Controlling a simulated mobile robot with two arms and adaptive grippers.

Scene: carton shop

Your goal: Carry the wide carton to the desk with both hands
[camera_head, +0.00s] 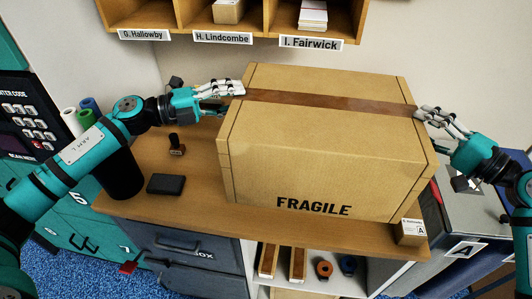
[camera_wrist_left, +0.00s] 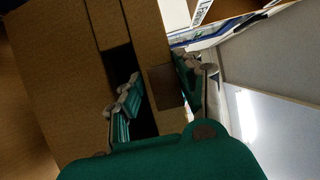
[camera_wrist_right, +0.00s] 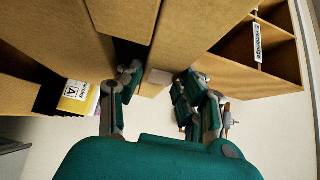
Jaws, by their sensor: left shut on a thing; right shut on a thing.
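The wide carton (camera_head: 325,150), brown with a dark tape strip and "FRAGILE" on its front, is at the desk (camera_head: 160,204), covering much of its top. I cannot tell whether its underside touches the desk. My left gripper (camera_head: 240,92) is shut on the carton's left upper edge, at the tape's end. My right gripper (camera_head: 420,112) is shut on the right upper edge. The carton fills much of the left wrist view (camera_wrist_left: 65,80) and shows in the right wrist view (camera_wrist_right: 125,18). The carton's far side is hidden.
A stamp (camera_head: 176,146) and a dark pad (camera_head: 166,184) lie on the desk left of the carton. A small box (camera_head: 410,232) stands at the right front corner. Labelled pigeonholes (camera_head: 250,22) are behind. Open shelves (camera_head: 310,262) are below the desktop.

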